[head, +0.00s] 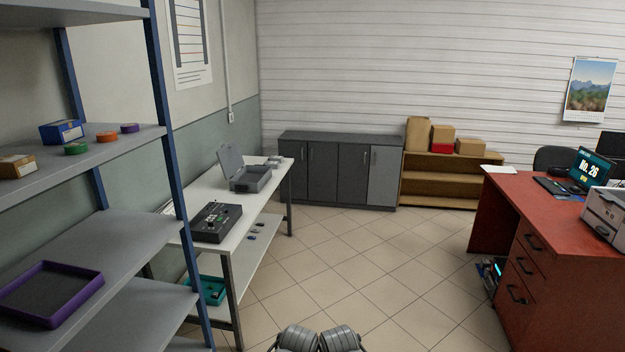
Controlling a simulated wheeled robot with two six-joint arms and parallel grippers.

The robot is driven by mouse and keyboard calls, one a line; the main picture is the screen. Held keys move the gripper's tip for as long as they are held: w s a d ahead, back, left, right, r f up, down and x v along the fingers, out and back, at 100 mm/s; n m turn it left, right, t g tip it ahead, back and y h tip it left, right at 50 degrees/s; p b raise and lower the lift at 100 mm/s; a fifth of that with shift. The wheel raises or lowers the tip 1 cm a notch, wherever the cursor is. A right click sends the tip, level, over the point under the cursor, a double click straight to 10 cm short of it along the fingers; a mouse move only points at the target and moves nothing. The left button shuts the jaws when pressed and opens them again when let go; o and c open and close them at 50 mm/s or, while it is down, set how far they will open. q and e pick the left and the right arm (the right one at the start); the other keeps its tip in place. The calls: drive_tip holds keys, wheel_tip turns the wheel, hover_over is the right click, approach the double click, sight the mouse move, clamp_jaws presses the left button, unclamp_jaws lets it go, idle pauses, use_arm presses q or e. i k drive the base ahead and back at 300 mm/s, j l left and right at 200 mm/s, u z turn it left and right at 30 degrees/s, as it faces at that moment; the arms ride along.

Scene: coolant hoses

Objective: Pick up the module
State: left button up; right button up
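A black box-shaped unit with small fittings on its top (216,222) lies on the near part of the white workbench (262,200); it may be the module, but I cannot tell for sure. An open grey case (248,180) with its lid raised stands farther back on the same bench. Small grey items (273,162) lie at the bench's far end. Neither of my grippers can be made out. Only grey rounded parts, which look like my own arms, show at the bottom edge, well away from the bench.
A blue-post shelf (170,120) stands close at left, with a purple tray (50,292) on it. A teal bin (212,289) sits low under the bench. A red desk (545,215) is at right. Dark cabinets (325,172) stand behind. The tiled floor (375,265) between is clear.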

sight(272, 158)
drive_tip(key=i, duration=2.45)
drive_tip(key=i+l+u, duration=0.1)
drive_tip(key=i, duration=0.5)
drive_tip(key=i+l, duration=0.15)
drive_tip(key=i, duration=0.45)
drive_tip(key=i+l+u, duration=0.15)
drive_tip(key=i+u, duration=0.15)
drive_tip(key=i, duration=0.2)
drive_tip(key=i+l+u, duration=0.3)
drive_tip(key=i, duration=0.2)
